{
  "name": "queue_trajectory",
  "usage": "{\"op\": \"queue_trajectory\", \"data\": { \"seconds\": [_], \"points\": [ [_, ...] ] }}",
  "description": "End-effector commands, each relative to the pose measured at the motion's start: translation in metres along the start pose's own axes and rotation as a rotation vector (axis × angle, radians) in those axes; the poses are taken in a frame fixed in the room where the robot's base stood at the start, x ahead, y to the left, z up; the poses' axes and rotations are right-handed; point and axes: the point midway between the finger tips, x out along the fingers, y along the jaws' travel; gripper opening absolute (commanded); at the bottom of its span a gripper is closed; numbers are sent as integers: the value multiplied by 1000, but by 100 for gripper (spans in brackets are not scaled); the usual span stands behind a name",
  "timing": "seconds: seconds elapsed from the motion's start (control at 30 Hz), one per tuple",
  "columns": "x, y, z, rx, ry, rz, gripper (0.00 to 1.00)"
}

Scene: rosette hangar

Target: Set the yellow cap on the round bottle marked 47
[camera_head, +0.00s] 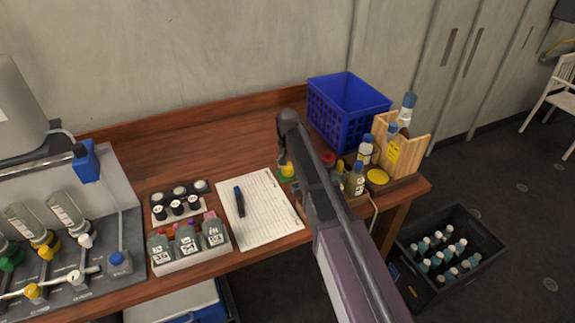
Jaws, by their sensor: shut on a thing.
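My gripper (284,162) points down at the right of the paper sheet, partly hidden by my own arm. It is shut on a small yellow piece, which looks like the yellow cap (287,169). Something green shows just under it; I cannot tell whether they touch. Several clear bottles (187,242) with numbered labels stand in a white rack at the front left of the table. The labels are too small to read surely, so I cannot pick out the bottle marked 47. My arm hides part of the table to the right of the gripper.
A printed sheet (262,213) with a dark pen (239,201) lies mid-table. A blue crate (340,110), a wooden holder (408,152), small bottles (366,149) and a yellow disc (377,177) crowd the right. The table's back middle is clear.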

Motion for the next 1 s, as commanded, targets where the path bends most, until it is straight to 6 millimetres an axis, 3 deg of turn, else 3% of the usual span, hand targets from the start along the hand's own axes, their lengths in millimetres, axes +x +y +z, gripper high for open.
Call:
{"op": "queue_trajectory", "data": {
  "seconds": [0.7,0.73,0.83,1.0],
  "points": [
    [0,0,0,0,0,0,28],
    [0,0,0,0,0,0,68],
    [0,0,0,0,0,0,98],
    [0,0,0,0,0,0,100]
  ]
}}
